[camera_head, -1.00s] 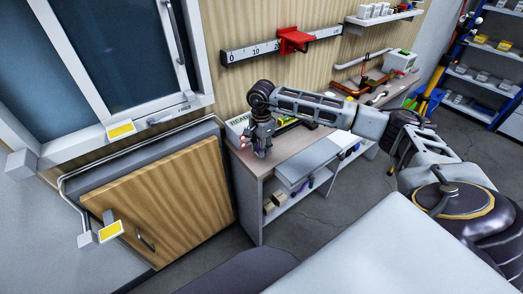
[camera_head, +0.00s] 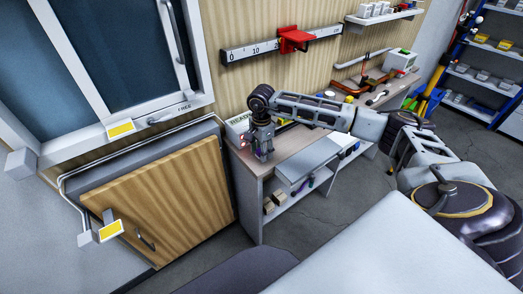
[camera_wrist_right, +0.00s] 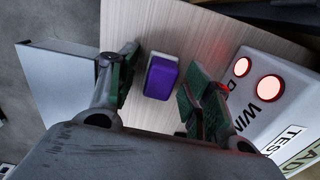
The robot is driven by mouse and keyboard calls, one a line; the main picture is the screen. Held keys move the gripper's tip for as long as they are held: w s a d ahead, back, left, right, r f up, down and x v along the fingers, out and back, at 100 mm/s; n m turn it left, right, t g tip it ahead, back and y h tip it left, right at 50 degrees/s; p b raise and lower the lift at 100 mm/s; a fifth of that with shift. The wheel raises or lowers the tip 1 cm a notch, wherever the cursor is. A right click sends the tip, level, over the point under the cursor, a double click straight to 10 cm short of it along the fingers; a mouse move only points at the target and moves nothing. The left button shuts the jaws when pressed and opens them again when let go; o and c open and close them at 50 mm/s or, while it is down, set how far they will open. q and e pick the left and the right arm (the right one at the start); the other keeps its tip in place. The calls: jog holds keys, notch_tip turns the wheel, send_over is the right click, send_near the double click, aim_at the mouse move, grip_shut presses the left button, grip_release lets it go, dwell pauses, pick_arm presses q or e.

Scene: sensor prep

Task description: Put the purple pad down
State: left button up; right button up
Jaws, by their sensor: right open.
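The purple pad (camera_wrist_right: 161,77) lies on the wooden bench top (camera_wrist_right: 160,25) in the right wrist view. It has a purple top and a pale edge. My right gripper (camera_wrist_right: 158,82) is open, with one finger on each side of the pad and a gap to each. In the head view my right gripper (camera_head: 263,153) points down over the left end of the bench, and the pad is hardly visible there. My left gripper is not in view.
A white box with two lit red lamps (camera_wrist_right: 269,88) stands close to the right finger in the wrist view. A grey panel (camera_wrist_right: 67,84) lies on the other side. In the head view, shelves (camera_head: 275,200) sit under the bench, and a red slider (camera_head: 294,40) is on the wall scale.

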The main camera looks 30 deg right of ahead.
jog(key=shift+r, duration=0.25)
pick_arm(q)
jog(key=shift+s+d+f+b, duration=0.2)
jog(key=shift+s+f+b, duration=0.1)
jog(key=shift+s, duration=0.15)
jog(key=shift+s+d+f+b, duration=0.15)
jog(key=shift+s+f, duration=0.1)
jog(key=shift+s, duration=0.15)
pick_arm(e)
notch_tip(320, 180, up, 13)
jog(key=shift+w+a, duration=0.1)
dwell(0.5)
